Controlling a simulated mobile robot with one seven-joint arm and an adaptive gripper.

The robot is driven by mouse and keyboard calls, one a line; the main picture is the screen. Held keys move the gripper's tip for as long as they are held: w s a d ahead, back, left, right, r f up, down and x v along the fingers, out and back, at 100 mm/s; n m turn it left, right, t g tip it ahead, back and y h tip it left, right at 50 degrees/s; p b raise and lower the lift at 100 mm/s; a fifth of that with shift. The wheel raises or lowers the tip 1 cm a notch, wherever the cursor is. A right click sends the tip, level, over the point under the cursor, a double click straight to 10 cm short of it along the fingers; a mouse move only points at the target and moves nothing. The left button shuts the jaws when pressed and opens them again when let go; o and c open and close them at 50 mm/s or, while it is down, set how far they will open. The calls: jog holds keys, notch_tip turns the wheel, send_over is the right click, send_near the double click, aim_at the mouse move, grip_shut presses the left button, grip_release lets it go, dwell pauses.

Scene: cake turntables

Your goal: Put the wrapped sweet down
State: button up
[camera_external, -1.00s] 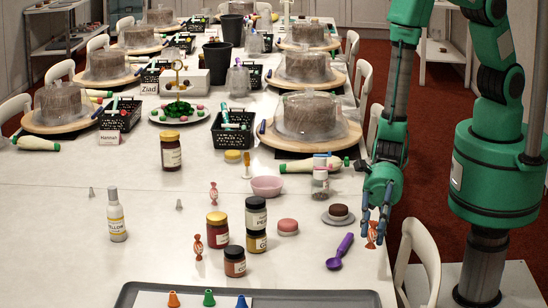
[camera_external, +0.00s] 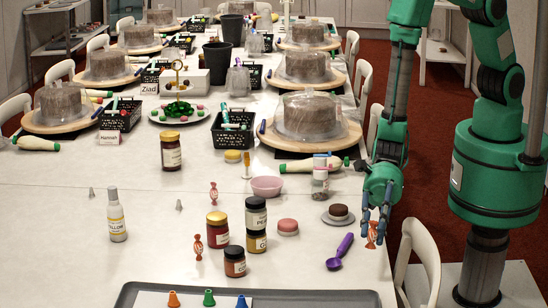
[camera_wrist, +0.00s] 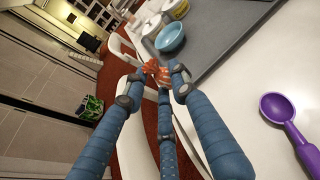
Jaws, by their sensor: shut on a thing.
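My gripper (camera_external: 378,215) is shut on a small red-orange wrapped sweet (camera_external: 371,235) at the right edge of the table. In the wrist view the sweet (camera_wrist: 156,73) sits between the blue fingertips (camera_wrist: 156,82). The sweet hangs just below the fingers in the external view; I cannot tell whether it touches the table. Two similar wrapped sweets stand on the table, one (camera_external: 213,193) near the middle and one (camera_external: 198,246) beside the jars. The table (camera_external: 60,230) is white.
A purple scoop (camera_external: 340,252) lies left of my gripper. A saucer with a brown cake (camera_external: 338,212), a pink round cake (camera_external: 287,227) and several jars (camera_external: 256,215) stand further left. A grey tray (camera_external: 340,299) is at the front. A white chair (camera_external: 420,250) stands right of the table edge.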

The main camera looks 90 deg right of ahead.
jog(key=shift+r, duration=0.15)
jog(key=shift+r, duration=2.35)
jog(key=w+d+m+t+p, duration=0.1)
jog(key=w+d, duration=0.6)
jog(key=w, duration=0.4)
jog(key=w+d+r+m+t+h+p, duration=0.1)
jog(key=w+d+m+t, duration=0.1)
jog(key=w+d, duration=0.8)
jog(key=w+d+m+t, duration=0.1)
jog(key=w+d, duration=0.4)
jog(key=w, duration=0.8)
jog(key=w+d+m+t+h+p, duration=0.1)
jog(key=w+d, duration=0.4)
jog(key=d, duration=0.7)
jog(key=w+d+m+t+h, duration=0.1)
jog(key=w+d, duration=0.5)
jog(key=d, duration=0.5)
jog(key=w+d+m+t+h+p, duration=0.1)
jog(key=w+d, duration=0.4)
jog(key=d, duration=0.7)
jog(key=shift+t, duration=0.3)
jog(key=shift+w+d+f, duration=0.1)
jog(key=shift+f, duration=1.35)
jog(key=shift+w+d+f, duration=0.1)
jog(key=shift+f, duration=1.35)
jog(key=shift+f, duration=0.1)
